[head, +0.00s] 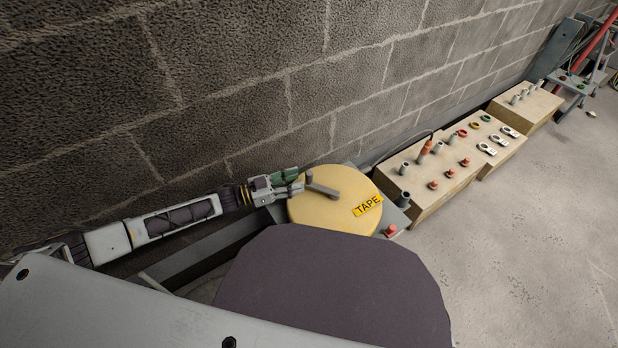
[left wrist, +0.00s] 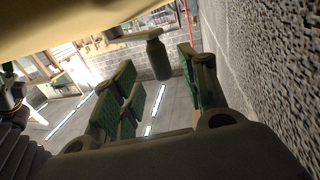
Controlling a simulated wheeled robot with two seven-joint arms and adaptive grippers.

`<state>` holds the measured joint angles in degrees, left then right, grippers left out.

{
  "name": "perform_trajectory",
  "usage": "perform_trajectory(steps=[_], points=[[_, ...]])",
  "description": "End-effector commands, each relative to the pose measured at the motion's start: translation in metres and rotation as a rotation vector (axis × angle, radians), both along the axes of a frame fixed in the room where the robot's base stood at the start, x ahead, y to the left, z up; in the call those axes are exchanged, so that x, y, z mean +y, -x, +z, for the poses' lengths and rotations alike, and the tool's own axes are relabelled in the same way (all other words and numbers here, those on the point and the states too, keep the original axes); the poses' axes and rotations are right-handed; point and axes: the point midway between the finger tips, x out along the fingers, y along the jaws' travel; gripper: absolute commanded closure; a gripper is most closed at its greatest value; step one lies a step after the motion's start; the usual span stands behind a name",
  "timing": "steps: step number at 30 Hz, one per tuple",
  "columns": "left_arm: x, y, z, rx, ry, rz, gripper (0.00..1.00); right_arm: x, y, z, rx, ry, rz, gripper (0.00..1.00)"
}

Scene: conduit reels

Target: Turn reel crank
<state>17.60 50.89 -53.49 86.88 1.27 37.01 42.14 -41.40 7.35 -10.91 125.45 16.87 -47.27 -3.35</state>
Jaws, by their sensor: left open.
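A yellow round reel (head: 318,212) with a yellow TAPE label (head: 367,206) sits by the block wall in the head view. Its grey crank (head: 324,190) lies across the top, with a knob at the left end. My left gripper (head: 300,181) reaches in from the left, right beside that knob. In the left wrist view the grey crank handle (left wrist: 157,60) shows between the tips of the open, green-padded fingers of my left gripper (left wrist: 158,68). I see gaps on both sides; whether it is fully between the fingers I cannot tell. My right gripper is not in view.
Beside the reel, its grey base carries a red button (head: 390,230). To the right, a beige box (head: 432,196) with pegs and coloured rings stands along the wall, with another beige box (head: 530,112) beyond. The block wall (head: 230,90) runs close behind my left arm.

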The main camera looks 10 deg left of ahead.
Motion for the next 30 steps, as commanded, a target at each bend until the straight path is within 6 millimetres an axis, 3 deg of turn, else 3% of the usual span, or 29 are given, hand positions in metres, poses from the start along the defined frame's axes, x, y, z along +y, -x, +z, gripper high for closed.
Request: perform_trajectory(steps=[13,28,30], points=[[-0.039,-0.025,-0.001,-0.002,0.000,0.000,0.56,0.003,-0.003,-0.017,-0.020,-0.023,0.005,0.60],[-0.047,-0.029,0.000,-0.001,-0.001,0.000,0.56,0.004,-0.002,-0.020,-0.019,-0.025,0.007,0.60],[-0.046,-0.029,0.000,-0.001,-0.001,0.000,0.64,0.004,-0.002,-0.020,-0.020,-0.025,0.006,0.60]])
